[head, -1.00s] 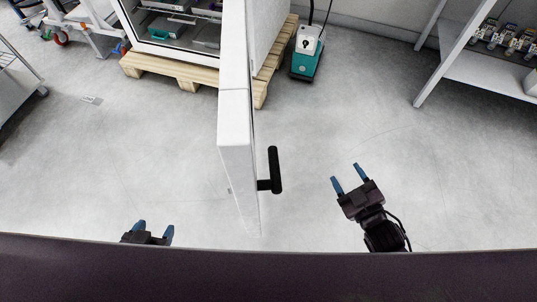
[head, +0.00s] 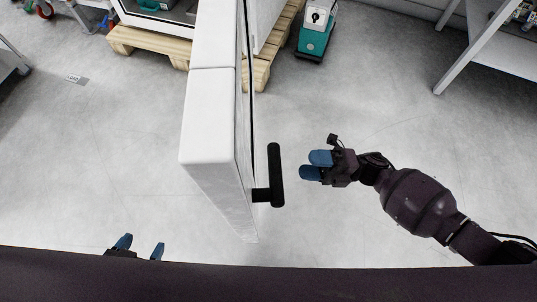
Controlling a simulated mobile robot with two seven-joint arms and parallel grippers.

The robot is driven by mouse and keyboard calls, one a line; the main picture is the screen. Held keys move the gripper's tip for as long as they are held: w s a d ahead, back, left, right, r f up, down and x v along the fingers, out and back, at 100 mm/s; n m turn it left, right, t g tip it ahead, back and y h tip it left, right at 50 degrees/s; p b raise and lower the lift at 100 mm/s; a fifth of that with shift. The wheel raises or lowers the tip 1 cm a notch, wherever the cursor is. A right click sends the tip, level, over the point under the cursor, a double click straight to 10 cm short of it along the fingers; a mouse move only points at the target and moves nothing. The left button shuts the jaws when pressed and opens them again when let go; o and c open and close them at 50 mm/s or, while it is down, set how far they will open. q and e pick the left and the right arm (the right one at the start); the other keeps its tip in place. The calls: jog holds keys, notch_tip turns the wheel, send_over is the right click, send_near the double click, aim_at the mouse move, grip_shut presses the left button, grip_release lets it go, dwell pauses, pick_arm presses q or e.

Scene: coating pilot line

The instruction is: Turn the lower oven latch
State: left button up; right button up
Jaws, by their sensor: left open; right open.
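The black latch handle (head: 275,176) sticks out from the right face of the open white oven door (head: 212,125). Its bar stands roughly along the door edge, joined by a short stem. No second latch shows, so I cannot tell upper from lower in this view. My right gripper (head: 313,165) is open and empty, just right of the handle and apart from it, blue fingertips pointing left towards it. My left gripper (head: 140,246) is open and empty at the lower left, on the other side of the door, partly hidden by a dark edge.
The oven body stands on a wooden pallet (head: 150,45) at the back. A teal and white machine (head: 315,35) stands behind the door to the right. A grey shelf (head: 500,50) is at the upper right.

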jog(key=x, duration=1)
jog(key=shift+s+a+r, duration=0.15)
jog(key=shift+a, duration=0.25)
grip_shut()
